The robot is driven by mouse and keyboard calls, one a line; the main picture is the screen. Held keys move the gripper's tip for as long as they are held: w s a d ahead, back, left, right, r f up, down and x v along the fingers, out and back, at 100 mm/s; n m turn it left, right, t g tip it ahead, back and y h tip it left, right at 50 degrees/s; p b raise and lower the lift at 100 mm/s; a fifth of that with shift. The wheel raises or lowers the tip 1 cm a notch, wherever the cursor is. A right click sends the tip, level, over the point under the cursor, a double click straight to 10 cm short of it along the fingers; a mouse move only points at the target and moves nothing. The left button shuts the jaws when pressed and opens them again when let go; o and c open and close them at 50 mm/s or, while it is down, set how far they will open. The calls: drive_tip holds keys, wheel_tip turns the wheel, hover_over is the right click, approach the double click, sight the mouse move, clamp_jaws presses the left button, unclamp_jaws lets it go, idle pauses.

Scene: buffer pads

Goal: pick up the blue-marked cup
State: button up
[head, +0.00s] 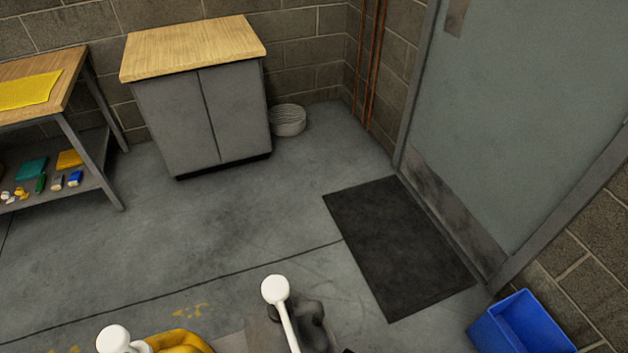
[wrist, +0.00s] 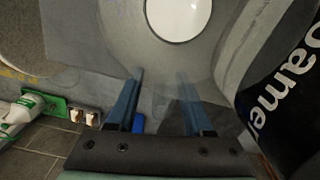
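I cannot make out a blue-marked cup for certain in either view. In the wrist view my gripper (wrist: 160,76) is open, with its two dark blue fingers apart and no object held between them. A small blue patch (wrist: 138,123) shows beside the base of the left finger; what it is I cannot tell. In the head view small objects sit on the bench's lower shelf, among them a small blue-marked item (head: 74,178), too small to identify. The gripper is not clearly visible in the head view.
A wooden-topped bench (head: 75,91) stands left, with a yellow cloth (head: 28,91) on top. A grey cabinet (head: 205,118), a round basket (head: 288,120), a black mat (head: 396,245) and a blue crate (head: 522,325) stand or lie around open floor. A door (head: 510,125) is right.

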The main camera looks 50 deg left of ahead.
clamp_jaws()
idle(1.2)
